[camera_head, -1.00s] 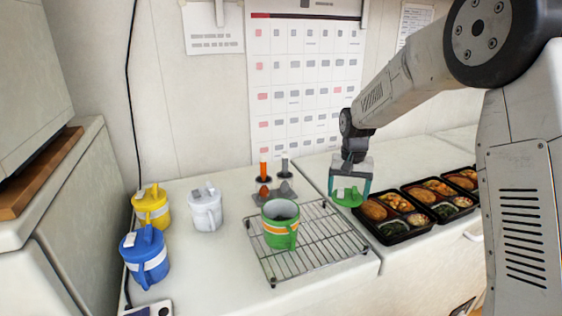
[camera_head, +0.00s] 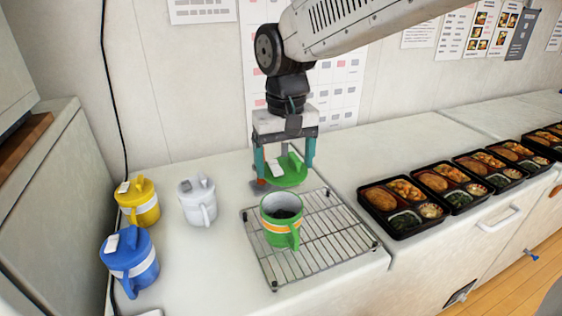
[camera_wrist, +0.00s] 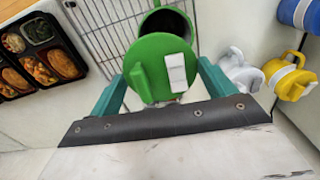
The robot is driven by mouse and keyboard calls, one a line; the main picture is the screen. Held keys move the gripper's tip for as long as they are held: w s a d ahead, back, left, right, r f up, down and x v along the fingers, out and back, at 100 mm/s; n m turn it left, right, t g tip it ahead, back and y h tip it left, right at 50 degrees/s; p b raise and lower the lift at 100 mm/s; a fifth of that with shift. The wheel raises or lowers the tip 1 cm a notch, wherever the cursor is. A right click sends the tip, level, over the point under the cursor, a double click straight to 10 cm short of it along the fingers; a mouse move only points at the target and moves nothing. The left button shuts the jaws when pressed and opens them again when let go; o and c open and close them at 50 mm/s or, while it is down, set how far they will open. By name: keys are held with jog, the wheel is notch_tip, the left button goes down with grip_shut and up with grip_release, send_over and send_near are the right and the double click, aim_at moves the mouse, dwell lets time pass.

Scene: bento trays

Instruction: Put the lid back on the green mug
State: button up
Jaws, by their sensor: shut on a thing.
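The green mug (camera_head: 279,231) stands open and upright on a wire rack, with an orange and white band and a dark inside. Its green lid (camera_head: 287,172) is held between the teal fingers of my gripper (camera_head: 284,170), above and behind the mug in the head view. The lid is apart from the mug there. In the wrist view the lid (camera_wrist: 158,68), with a white label or tab on top, fills the space between the fingers and overlaps part of the open mug (camera_wrist: 168,24).
The wire rack (camera_head: 330,245) lies on the white counter. A yellow mug (camera_head: 137,203), a white mug (camera_head: 196,203) and a blue mug (camera_head: 131,262), all lidded, stand at left. Several bento trays (camera_head: 405,225) line the counter at right.

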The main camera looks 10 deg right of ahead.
aim_at(282, 179)
jog(key=shift+s+a+r+n, duration=0.15)
jog(key=shift+s+a, duration=0.05)
jog(key=shift+s, duration=0.35)
jog(key=shift+s+a+r+n, duration=0.15)
jog(key=shift+s+a, duration=0.05)
jog(key=shift+s, duration=0.3)
jog(key=shift+f, duration=3.15)
jog(key=shift+f, duration=0.15)
jog(key=o, duration=0.9)
jog(key=shift+o, duration=0.2)
jog(key=shift+r, duration=3.5)
